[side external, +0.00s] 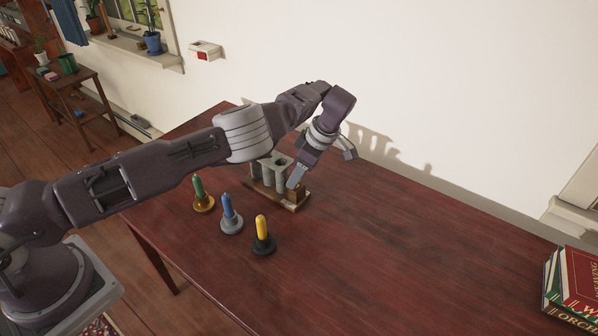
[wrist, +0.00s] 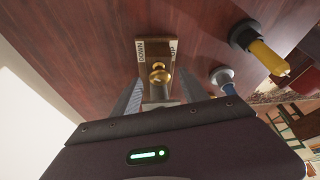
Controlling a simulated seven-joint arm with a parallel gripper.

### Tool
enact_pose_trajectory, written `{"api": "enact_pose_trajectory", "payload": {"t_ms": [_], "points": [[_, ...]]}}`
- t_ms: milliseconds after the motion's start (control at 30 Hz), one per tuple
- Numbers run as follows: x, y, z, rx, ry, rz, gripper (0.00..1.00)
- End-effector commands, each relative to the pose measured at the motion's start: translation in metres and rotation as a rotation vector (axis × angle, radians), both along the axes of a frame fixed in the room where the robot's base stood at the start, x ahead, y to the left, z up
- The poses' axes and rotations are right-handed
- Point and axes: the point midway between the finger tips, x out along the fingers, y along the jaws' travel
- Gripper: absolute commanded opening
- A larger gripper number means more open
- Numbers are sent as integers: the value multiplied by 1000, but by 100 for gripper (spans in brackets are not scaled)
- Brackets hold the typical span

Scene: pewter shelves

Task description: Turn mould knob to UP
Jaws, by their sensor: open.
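The mould (side external: 281,159) is a grey block of upright tubes on a wooden base (side external: 291,206) on the table. In the wrist view, the end of the base (wrist: 145,66) has one pale label reading DOWN (wrist: 140,51) on the left and one reading UP (wrist: 173,48) on the right. A round brass knob (wrist: 159,71) sits between and below the labels; which way it is turned is unclear. My gripper (wrist: 160,78) is open, with one finger on each side of the knob; contact cannot be told. In the side view my gripper (side external: 297,178) is low at the base's right end, hiding the knob.
Green (side external: 198,185), blue (side external: 227,205) and yellow (side external: 262,228) candles stand in holders left of and in front of the mould. Books (side external: 575,290) lie at the table's far right. The wall (side external: 420,90) is behind the table; the table's right half is mostly clear.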

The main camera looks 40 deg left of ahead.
Motion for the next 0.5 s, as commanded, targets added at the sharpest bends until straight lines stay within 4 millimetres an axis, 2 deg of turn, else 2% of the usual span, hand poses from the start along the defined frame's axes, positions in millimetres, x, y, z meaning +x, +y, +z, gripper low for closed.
{"api": "enact_pose_trajectory", "payload": {"t_ms": [33, 267, 300, 500], "points": [[0, 0, 0, 0, 0, 0, 48], [0, 0, 0, -1, -1, 1, 3], [0, 0, 0, -1, -1, 1, 0], [0, -1, 1, -2, -2, -10, 0]]}}
